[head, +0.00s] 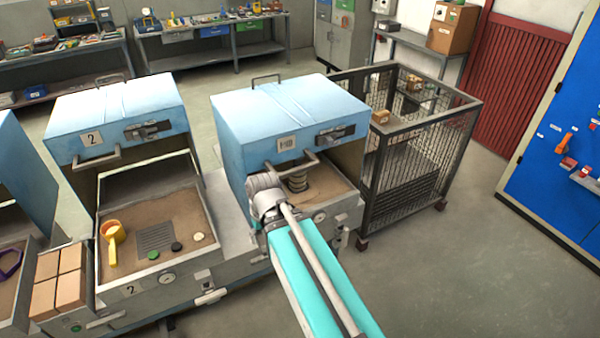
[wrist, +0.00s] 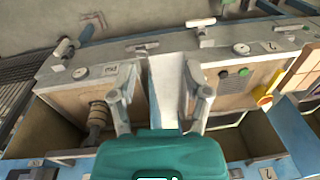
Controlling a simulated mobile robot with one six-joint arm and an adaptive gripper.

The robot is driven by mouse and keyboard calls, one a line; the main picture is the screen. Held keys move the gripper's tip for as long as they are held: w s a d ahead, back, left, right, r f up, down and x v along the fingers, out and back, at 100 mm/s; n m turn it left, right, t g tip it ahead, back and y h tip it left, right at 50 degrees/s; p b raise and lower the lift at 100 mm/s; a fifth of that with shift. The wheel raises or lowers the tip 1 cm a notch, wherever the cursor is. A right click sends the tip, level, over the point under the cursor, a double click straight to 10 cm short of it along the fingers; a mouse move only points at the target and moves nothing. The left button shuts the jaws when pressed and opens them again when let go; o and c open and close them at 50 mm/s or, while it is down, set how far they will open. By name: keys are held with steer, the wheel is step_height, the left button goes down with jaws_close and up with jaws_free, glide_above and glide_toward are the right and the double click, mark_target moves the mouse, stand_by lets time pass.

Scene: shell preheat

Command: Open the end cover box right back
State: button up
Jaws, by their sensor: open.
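The right-hand box has a blue cover (head: 290,110) with a front handle (head: 312,160) and a plate on its face. The cover stands raised, and the sand-coloured tray (head: 335,190) below it shows, with a dark coiled stack (head: 297,182) inside. My gripper (wrist: 160,80) is open in the wrist view, its fingers either side of a grey divider between two trays, with nothing seen held. The coiled stack (wrist: 97,117) lies left of it there. In the head view my arm's end is in front of the right box, near its handle; the fingertips are hidden and contact cannot be told.
Box 2 (head: 115,110) stands at left with its blue cover raised; its tray holds a yellow ladle (head: 112,240) and small discs. A mesh cage cart (head: 420,150) stands close on the right.

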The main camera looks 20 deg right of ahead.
steer(key=w+d+f+m+t+y+b, duration=0.2)
steer(key=w+f+y+b, duration=0.1)
steer(key=w+f+b, duration=0.15)
steer(key=m+t+y+b, duration=0.4)
steer(key=m+t+b, duration=0.7)
steer(key=t+b, duration=0.4)
glide_toward(300, 171)
steer(key=s+d+g+b, duration=0.1)
steer(key=s, duration=0.1)
steer(key=shift+s+r, duration=0.25)
steer(key=shift+r, duration=0.2)
steer(key=x, duration=1.4)
steer(key=shift+d+f, duration=0.15)
steer(key=shift+d, duration=0.05)
